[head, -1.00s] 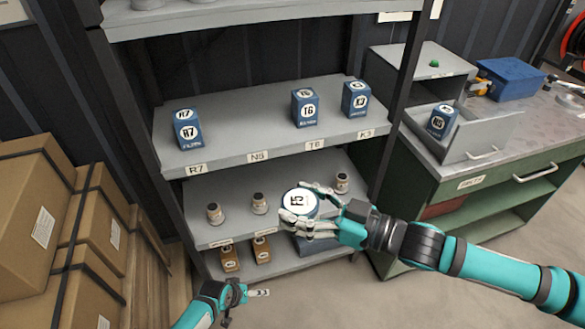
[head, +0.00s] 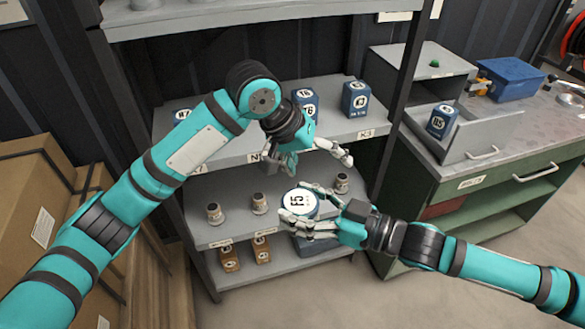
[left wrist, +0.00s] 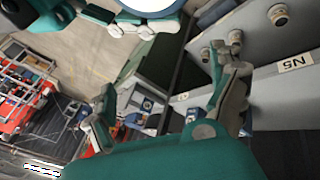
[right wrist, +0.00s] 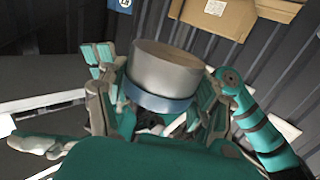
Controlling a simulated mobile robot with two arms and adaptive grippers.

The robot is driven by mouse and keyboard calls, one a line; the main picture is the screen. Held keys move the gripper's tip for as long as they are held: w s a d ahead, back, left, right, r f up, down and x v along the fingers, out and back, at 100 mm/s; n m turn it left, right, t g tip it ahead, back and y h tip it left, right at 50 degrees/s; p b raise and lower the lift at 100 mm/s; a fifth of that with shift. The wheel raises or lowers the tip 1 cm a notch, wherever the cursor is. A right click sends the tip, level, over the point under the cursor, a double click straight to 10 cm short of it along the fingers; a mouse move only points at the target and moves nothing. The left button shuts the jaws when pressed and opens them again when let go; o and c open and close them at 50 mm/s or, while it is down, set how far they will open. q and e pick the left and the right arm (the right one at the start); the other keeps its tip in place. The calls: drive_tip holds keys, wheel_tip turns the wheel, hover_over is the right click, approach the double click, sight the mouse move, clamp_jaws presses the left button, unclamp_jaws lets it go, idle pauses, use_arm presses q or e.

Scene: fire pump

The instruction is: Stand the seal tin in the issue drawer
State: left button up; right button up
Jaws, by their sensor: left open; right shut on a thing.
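A round tin (head: 298,203) with a white lid marked F5, probably the seal tin, is held in my right gripper (head: 318,214) in front of the lower shelf. In the right wrist view the tin (right wrist: 165,70) shows grey sides and a blue band, with fingers around it. Its lid also shows at the top of the left wrist view (left wrist: 150,4). My left gripper (head: 312,160) is open and empty above the tin, before the middle shelf. The open grey drawer (head: 490,132), probably the issue drawer, is on the bench at right, with a blue N5 box (head: 442,121) inside.
Blue boxes T6 (head: 305,102) and K3 (head: 356,99) stand on the middle shelf; R7 (head: 182,117) is partly hidden by my left arm. Small round pieces (head: 260,204) stand on the lower shelf. Cartons (head: 40,210) stack at left. A blue case (head: 512,79) sits on the bench.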

use_arm(q)
wheel_tip(320, 180, up, 6)
drive_tip(key=m+y, duration=0.2)
hover_over(300, 203)
drive_tip(key=w+d, duration=0.2)
drive_tip(key=shift+s+f, duration=0.1)
drive_tip(key=shift+f, duration=0.05)
use_arm(e)
drive_tip(key=shift+s+r, duration=0.1)
use_arm(q)
drive_tip(key=s+a+r+y, duration=0.2)
drive_tip(key=s+a, duration=0.1)
drive_tip(key=s, duration=0.1)
drive_tip(key=x, duration=1.1)
drive_tip(key=shift+a+f, duration=0.3)
drive_tip(key=shift+f, duration=0.05)
drive_tip(key=c, duration=1.3)
drive_tip(key=shift+c, duration=0.3)
use_arm(e)
drive_tip(key=o, duration=1.4)
